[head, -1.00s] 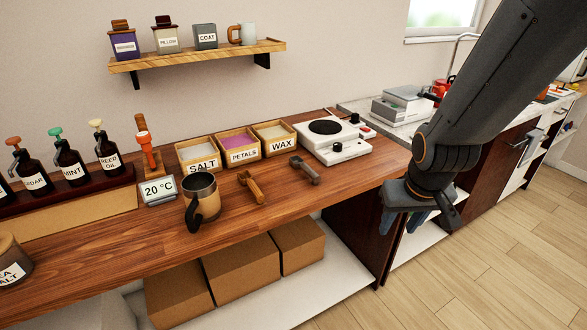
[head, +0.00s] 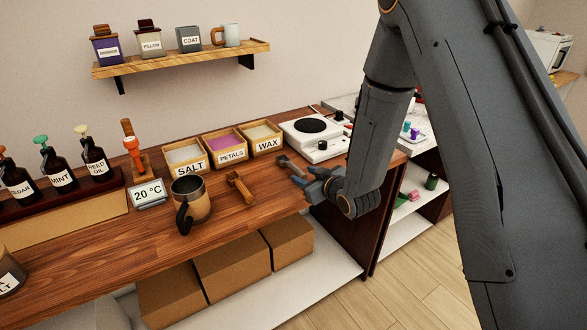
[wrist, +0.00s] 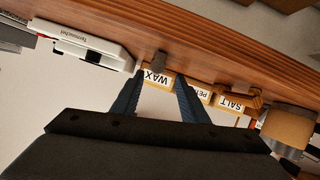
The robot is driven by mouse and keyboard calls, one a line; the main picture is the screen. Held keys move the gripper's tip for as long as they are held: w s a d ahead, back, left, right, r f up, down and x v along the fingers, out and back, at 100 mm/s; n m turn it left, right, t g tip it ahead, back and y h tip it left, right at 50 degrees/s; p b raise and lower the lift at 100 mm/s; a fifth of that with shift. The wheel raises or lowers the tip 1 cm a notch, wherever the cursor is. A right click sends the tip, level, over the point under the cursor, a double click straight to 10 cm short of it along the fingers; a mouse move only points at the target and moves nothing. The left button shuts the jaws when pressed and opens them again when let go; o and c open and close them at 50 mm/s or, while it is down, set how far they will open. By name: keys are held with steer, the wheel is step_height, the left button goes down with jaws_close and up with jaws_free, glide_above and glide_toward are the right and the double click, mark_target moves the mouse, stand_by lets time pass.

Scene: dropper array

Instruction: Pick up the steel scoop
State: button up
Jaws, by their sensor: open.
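The steel scoop (head: 287,165) is grey and lies on the wooden counter (head: 130,240) in front of the wax box. My gripper (head: 303,176) is open and empty, just to the right of the scoop near the counter's front edge, and the fingers partly overlap the scoop's near end. In the wrist view, which is upside down, the scoop (wrist: 160,62) shows small just beyond the gap between the two fingertips (wrist: 160,77). I cannot see any contact between the fingers and the scoop.
A wooden scoop (head: 239,188) and a dark-handled mug (head: 197,205) are to the left. Boxes of salt (head: 190,170), petals (head: 232,156) and wax (head: 267,142) stand behind, with a white hot plate (head: 322,151) at the back right. Bare counter lies between the two scoops.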

mark_target(301, 173)
steer(key=shift+d+p+x, duration=0.15)
steer(key=shift+p+x, duration=0.55)
steer(key=shift+x, duration=0.75)
steer(key=shift+d+p+x, duration=0.15)
steer(key=shift+p+x, duration=0.55)
steer(key=shift+x, duration=0.75)
steer(key=shift+w, duration=0.15)
jaws_close()
